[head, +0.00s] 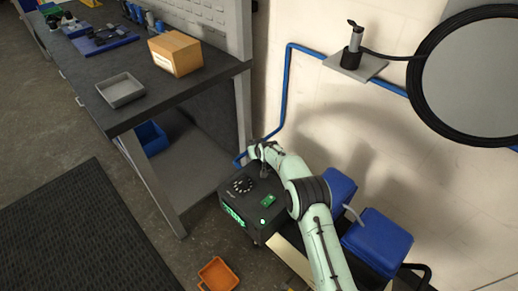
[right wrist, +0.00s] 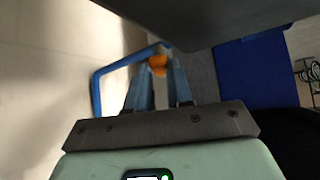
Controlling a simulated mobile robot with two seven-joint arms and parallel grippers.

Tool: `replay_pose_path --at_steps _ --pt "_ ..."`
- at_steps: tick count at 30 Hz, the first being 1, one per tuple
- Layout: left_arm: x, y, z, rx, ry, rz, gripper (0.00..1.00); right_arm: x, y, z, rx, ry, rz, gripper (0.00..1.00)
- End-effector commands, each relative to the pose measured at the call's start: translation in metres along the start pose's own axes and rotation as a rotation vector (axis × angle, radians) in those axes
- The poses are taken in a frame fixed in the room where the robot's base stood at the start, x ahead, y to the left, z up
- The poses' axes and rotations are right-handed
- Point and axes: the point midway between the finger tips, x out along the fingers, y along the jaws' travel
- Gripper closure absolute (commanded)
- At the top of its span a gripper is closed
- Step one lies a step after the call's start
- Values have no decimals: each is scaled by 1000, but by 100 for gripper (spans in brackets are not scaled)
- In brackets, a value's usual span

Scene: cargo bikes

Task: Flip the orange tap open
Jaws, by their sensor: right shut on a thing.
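The orange tap (right wrist: 157,63) shows in the right wrist view as a small orange piece by the blue pipe (right wrist: 108,70). My right gripper (right wrist: 158,72) has its two fingertips on either side of the orange piece and is shut on it. How far the tap is turned cannot be told. In the head view the blue pipe (head: 285,90) runs down the wall and bends left at the bottom. My right arm reaches down to the lower part of it, and the tap is not discernible there. My left gripper is not in view.
A black box with green lights (head: 235,214) stands beneath my right arm. Blue containers (head: 377,240) stand to its right. A workbench (head: 75,80) with a grey tray (head: 121,91) and a cardboard box (head: 175,52) is at left. An orange bin (head: 217,275) lies on the floor.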

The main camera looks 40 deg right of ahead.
Motion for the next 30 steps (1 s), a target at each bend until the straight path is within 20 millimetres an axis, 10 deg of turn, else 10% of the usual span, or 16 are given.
replay_pose_path --at_steps 21,22,24,30 --pt "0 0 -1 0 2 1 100 0 -4 -3 46 6 43 100" --pt "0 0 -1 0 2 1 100 0 -4 -3 46 6 43 73" --pt "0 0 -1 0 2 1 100 0 -4 -2 46 5 43 53" --pt "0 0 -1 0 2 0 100 0 -4 -1 45 2 43 53"
